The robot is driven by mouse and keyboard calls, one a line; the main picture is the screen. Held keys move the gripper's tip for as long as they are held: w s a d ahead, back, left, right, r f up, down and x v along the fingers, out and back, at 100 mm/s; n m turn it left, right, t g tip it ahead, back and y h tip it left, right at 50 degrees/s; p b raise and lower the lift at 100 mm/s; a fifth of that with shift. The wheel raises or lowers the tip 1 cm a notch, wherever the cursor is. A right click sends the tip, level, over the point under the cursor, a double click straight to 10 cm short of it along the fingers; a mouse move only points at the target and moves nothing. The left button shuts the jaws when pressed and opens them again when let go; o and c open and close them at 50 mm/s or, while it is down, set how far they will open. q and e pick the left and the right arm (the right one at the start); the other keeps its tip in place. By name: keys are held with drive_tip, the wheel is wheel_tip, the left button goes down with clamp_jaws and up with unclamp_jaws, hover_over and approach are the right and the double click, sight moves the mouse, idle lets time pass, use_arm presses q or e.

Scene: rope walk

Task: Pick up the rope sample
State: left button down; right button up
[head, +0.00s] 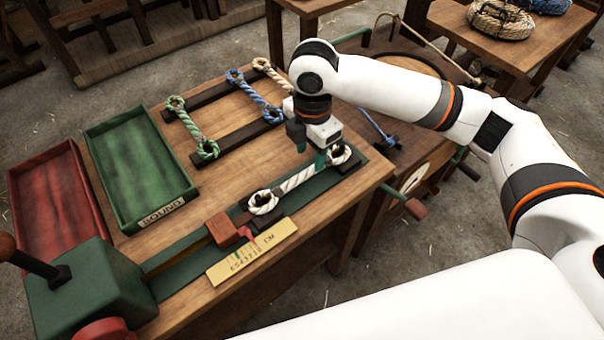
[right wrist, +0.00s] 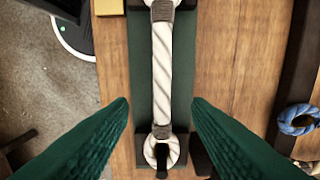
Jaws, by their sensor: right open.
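The rope sample is a white twisted rope (head: 297,182) with an eye loop at each end, lying along the green strip of the bench device. Its loops sit around dark posts. My right gripper (head: 318,160) is over the rope towards its far-right end, with the jaws open. In the right wrist view the white rope (right wrist: 162,75) runs between the two green fingers (right wrist: 160,110), which do not touch it. Grey-brown bindings show on the rope there. My left gripper is not in view.
A green tray (head: 92,180) labelled SOUND and a red tray (head: 22,190) stand at left. Green-white (head: 190,125) and blue-white (head: 257,97) ropes lie on dark racks behind. A yellow scale plate (head: 252,253) and red block (head: 222,230) are near the rope's near end.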

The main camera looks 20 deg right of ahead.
sight(309, 170)
wheel_tip(309, 170, down, 4)
drive_tip(key=shift+a+f, duration=0.15)
drive_tip(key=shift+w+f, duration=0.1)
drive_tip(key=shift+f, duration=0.4)
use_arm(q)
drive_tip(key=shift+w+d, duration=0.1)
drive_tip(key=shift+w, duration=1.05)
use_arm(e)
clamp_jaws()
